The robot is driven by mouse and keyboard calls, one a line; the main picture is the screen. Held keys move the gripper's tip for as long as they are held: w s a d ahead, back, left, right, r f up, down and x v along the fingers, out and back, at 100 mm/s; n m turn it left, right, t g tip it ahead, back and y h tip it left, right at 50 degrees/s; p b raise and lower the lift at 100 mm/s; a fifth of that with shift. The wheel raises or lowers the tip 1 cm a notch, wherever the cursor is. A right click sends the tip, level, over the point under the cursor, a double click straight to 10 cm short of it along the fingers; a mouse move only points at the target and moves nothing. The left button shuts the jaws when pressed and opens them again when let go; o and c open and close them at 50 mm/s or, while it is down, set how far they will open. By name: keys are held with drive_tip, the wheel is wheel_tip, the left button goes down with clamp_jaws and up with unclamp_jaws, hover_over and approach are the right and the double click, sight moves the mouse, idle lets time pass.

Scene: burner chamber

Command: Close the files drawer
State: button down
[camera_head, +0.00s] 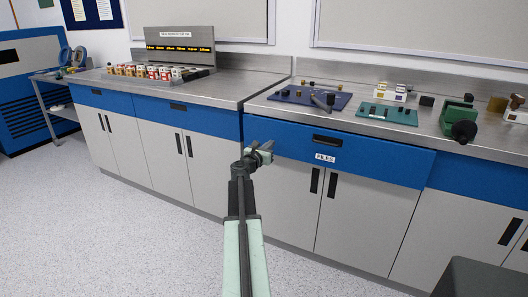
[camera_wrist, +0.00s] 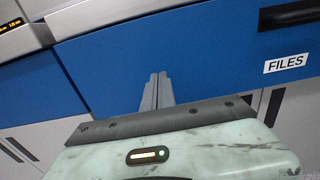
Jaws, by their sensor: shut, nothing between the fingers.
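The files drawer (camera_head: 380,161) has a wide blue front with a dark recessed handle (camera_head: 327,139) and a white FILES label (camera_head: 325,157). Its front seems to stand slightly forward of the neighbouring blue fronts, most visibly at its right end. My gripper (camera_head: 267,147) is at the left part of this front, left of the handle and label. In the wrist view, my shut, empty fingers (camera_wrist: 158,78) point at the blue front (camera_wrist: 210,65), with the label (camera_wrist: 286,63) to the right. I cannot tell whether the fingertips touch it.
Grey cabinet doors (camera_head: 290,202) lie below the drawer. The steel counter above holds a blue board (camera_head: 290,98), a green board (camera_head: 385,113) and a green device (camera_head: 459,118). A dark block (camera_head: 485,278) stands at bottom right. The speckled floor (camera_head: 110,225) at left is clear.

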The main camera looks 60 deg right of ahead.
sight(276, 154)
drive_tip(key=shift+d, duration=1.25)
drive_tip(key=d, duration=0.4)
drive_tip(key=a, duration=1.4)
drive_tip(key=shift+w+a, duration=0.15)
drive_tip(key=shift+a, duration=0.05)
